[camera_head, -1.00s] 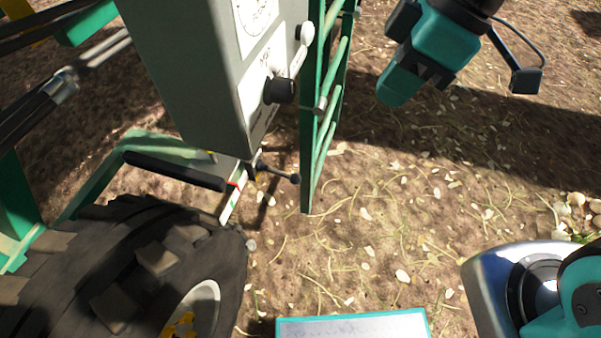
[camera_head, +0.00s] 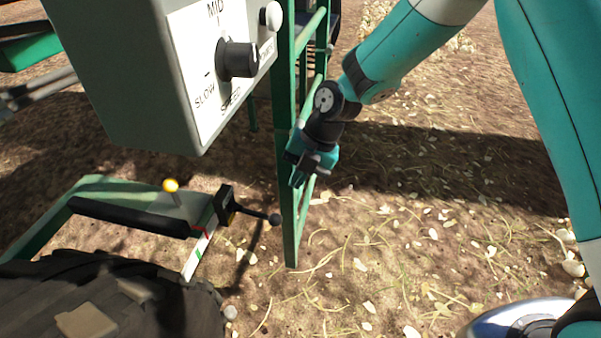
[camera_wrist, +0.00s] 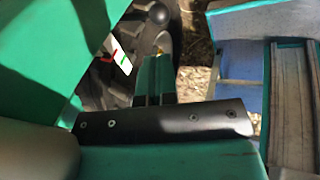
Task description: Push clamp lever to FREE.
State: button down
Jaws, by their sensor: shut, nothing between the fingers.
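The clamp lever (camera_head: 256,214) is a thin black rod with a ball knob at its right end. It sticks out to the right from a dark clamp block (camera_head: 225,206) on the green frame. A white strip (camera_head: 198,252) with red and green marks lies below the block; it also shows in the wrist view (camera_wrist: 118,55). My gripper (camera_head: 300,178) is shut and empty. In the head view it appears above and right of the knob, by the green post, apart from the lever. My gripper's fingers also show in the wrist view (camera_wrist: 153,80).
A grey control box (camera_head: 150,75) with a black speed knob (camera_head: 238,59) hangs above the lever. A green ladder-like post (camera_head: 290,215) stands just right of the lever. A yellow-topped lever (camera_head: 171,188) and a big tyre (camera_head: 110,300) are at left. Open ground lies right.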

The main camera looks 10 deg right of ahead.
aim_at(278, 215)
jog(key=b+x, duration=0.1)
jog(key=x, duration=0.8)
jog(key=shift+f, duration=0.25)
